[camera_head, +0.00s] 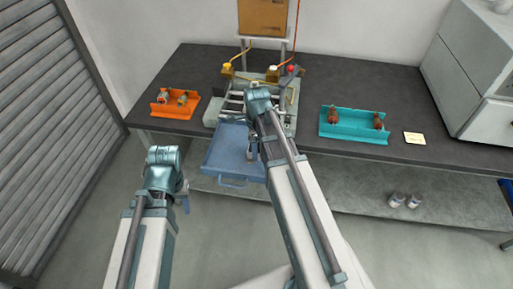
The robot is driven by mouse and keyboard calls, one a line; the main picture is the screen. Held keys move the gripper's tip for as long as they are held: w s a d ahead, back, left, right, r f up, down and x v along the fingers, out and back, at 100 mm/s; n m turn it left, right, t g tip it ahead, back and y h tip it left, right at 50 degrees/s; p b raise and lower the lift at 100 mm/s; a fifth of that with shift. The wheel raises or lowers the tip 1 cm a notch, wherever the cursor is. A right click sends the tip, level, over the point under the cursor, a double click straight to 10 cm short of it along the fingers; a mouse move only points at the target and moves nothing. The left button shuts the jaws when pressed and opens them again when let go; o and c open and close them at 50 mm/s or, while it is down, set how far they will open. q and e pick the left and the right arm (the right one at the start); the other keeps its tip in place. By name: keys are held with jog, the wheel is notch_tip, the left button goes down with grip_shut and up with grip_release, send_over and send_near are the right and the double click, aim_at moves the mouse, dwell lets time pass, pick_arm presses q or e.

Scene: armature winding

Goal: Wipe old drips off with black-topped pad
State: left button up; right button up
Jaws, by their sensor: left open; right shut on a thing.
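A blue drip tray (223,163) with a front handle is pulled out below the winding machine (234,101). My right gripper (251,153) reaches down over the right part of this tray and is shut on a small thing. That thing is mostly hidden by the gripper; it appears to be the pad, but I cannot make out its black top or whether it touches the tray. Drips are too small to tell here. My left gripper (184,200) is open and empty, in front of the bench and left of the tray.
An orange holder (162,109) with copper-coloured parts stands left on the dark bench (208,60). A teal holder (350,134) with similar parts stands right, beside a yellow note (414,138). Two small containers (397,200) are on the lower shelf. A grey cabinet (460,85) stands far right.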

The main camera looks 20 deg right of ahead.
jog(key=shift+r, duration=0.3)
notch_tip(320, 180, up, 3)
jog(key=p, duration=0.3)
jog(key=shift+f, duration=0.2)
dwell(0.4)
